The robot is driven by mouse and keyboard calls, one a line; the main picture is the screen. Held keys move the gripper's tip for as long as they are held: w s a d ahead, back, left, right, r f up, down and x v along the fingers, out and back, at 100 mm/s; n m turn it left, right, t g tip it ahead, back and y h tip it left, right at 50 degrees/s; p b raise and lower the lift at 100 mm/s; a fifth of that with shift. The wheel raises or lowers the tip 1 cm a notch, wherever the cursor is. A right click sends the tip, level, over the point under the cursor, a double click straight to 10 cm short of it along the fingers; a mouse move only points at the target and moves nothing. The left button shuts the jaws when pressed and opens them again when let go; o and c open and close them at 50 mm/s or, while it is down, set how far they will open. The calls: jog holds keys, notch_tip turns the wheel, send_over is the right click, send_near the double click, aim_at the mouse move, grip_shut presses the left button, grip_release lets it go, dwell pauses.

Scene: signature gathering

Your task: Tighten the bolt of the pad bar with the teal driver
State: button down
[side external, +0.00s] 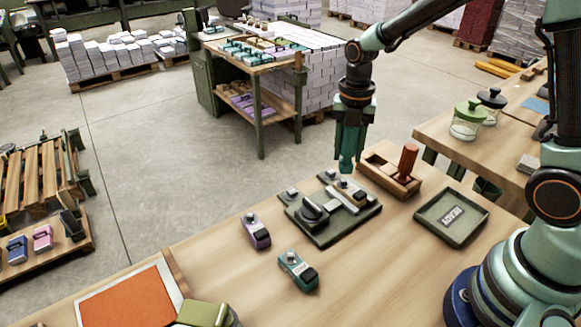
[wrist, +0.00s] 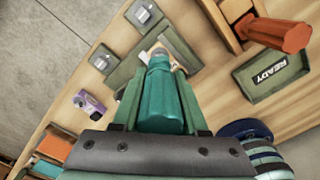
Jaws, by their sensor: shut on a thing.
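My gripper (side external: 351,125) is shut on the teal driver (wrist: 160,105), which points down. In the side view, the driver hangs over the back of the dark green fixture plate (side external: 326,238). Its lower end is close to a small bolt head beside a pale bar (side external: 352,199), probably the pad bar. I cannot tell whether they touch. A dark knob (side external: 313,209) sits on the plate's left part.
A wooden rack (side external: 378,172) with an orange-handled driver (side external: 407,160) stands right of the plate. A green READY tray (side external: 478,225) lies further right. An orange pad (side external: 130,299) lies front left.

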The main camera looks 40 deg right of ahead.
aim_at(347, 160)
jog(key=shift+f, duration=1.95)
jog(key=m, duration=0.6)
jog(key=shift+m, duration=0.4)
jog(key=m, duration=0.6)
jog(key=shift+m, duration=0.4)
jog(key=shift+n, duration=0.8)
jog(key=shift+r, duration=2.3)
